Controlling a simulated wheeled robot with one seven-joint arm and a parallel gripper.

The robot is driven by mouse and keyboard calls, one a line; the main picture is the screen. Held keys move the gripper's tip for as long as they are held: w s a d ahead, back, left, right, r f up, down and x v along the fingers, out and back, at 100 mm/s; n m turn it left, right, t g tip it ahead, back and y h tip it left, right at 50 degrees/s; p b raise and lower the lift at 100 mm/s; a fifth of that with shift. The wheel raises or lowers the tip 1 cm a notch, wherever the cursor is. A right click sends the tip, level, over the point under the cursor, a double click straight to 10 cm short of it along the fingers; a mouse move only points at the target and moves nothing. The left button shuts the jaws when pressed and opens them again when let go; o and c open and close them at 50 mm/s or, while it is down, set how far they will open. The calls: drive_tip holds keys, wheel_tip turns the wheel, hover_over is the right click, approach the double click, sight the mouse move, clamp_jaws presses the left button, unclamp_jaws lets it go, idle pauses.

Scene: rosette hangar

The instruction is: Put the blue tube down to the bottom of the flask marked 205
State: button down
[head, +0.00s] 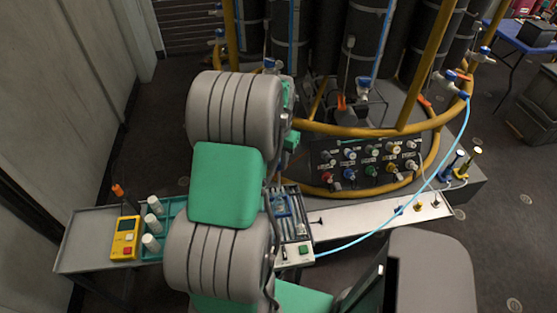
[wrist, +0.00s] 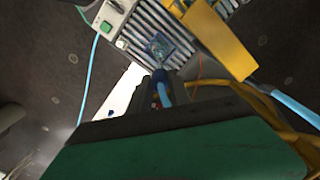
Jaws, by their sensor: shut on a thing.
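My gripper (wrist: 162,92) shows in the wrist view as dark jaws, shut on the blue tube (wrist: 166,96). The tube's darker blue end lies between the jaws and points away from the camera. In the head view my arm covers the gripper. Several tall dark flasks (head: 340,45) stand at the back, inside a yellow ring frame. I cannot read the number 205 on any of them. A clear, bluish fitting (wrist: 160,47) shows just beyond the jaws, above a slatted grey surface; I cannot tell whether the tube touches it.
The yellow ring (head: 380,130) and a knob panel (head: 368,160) stand right of my arm. A light blue hose (head: 440,165) crosses the white bench (head: 345,218). A yellow meter (head: 125,238) lies left.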

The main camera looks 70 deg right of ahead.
sight(279, 176)
drive_tip(key=shift+f, duration=0.8)
drive_tip(key=shift+f+b, duration=0.1)
drive_tip(key=shift+b, duration=0.25)
drive_tip(key=shift+f, duration=0.35)
drive_tip(key=shift+f+b, duration=0.75)
drive_tip(key=shift+f, duration=0.1)
drive_tip(key=shift+f+b, duration=1.25)
drive_tip(key=shift+f, duration=0.7)
